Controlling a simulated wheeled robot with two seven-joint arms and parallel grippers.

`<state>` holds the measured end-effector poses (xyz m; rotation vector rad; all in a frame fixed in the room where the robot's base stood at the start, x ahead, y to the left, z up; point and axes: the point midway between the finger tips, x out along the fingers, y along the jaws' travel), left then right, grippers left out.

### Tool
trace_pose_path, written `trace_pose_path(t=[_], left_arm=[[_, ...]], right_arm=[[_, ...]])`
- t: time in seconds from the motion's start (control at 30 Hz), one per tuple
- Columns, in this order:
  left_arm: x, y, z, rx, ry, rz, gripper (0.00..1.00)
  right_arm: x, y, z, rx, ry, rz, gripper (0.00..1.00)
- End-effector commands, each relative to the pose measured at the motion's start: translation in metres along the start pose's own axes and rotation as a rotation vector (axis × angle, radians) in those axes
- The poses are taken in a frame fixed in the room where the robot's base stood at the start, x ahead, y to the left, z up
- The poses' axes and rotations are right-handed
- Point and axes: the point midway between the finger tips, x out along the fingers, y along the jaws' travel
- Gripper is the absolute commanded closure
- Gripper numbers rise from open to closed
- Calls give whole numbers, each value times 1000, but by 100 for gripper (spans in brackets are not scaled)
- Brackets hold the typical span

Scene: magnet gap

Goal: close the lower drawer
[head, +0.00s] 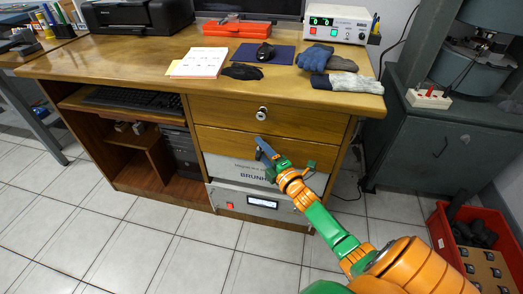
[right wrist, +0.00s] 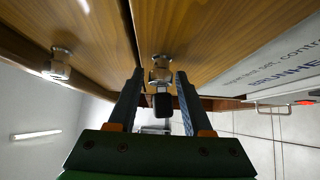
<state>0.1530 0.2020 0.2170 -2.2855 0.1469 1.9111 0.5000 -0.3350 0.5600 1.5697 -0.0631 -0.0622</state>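The desk's lower drawer (head: 222,139) has a wooden front below the upper drawer (head: 225,108). In the head view it looks close to flush; I cannot tell exactly how far it stands out. My right gripper (head: 262,147) is at the lower drawer's front and hides its knob there. In the right wrist view, my right gripper (right wrist: 157,82) is open, its two dark fingers spread. The lower drawer's metal knob (right wrist: 160,68) shows between and just beyond the fingertips. Whether the fingers touch it is unclear. A small dark block (right wrist: 162,103) also shows between the fingers. My left gripper is not in view.
The upper drawer's knob (head: 262,113) is close above my right gripper. A white box (head: 235,168) and a grey instrument (head: 245,201) stand below the drawers. A red crate (head: 445,235) is on the floor at right. Tiled floor in front is clear.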

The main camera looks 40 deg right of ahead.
Motion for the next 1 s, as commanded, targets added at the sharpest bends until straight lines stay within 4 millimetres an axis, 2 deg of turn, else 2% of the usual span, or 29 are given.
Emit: trace_pose_path(t=[0.1,0.3,0.4,0.5,0.87,0.93,0.97,1.0], left_arm=[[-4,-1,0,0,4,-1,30],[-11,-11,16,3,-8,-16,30],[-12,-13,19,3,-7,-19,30],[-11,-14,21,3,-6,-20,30],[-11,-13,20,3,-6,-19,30],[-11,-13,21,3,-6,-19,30],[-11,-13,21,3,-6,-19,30],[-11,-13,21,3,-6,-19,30]], right_arm=[[-9,1,0,1,0,-2,50],[-52,2,0,1,0,-3,50],[-65,1,0,1,0,-2,50],[-70,0,0,0,0,0,50],[-70,-1,0,1,0,-1,50],[-72,-12,0,37,-8,-33,50],[-75,-24,-1,75,-18,-67,50],[-81,-48,-3,150,-39,-133,50]])
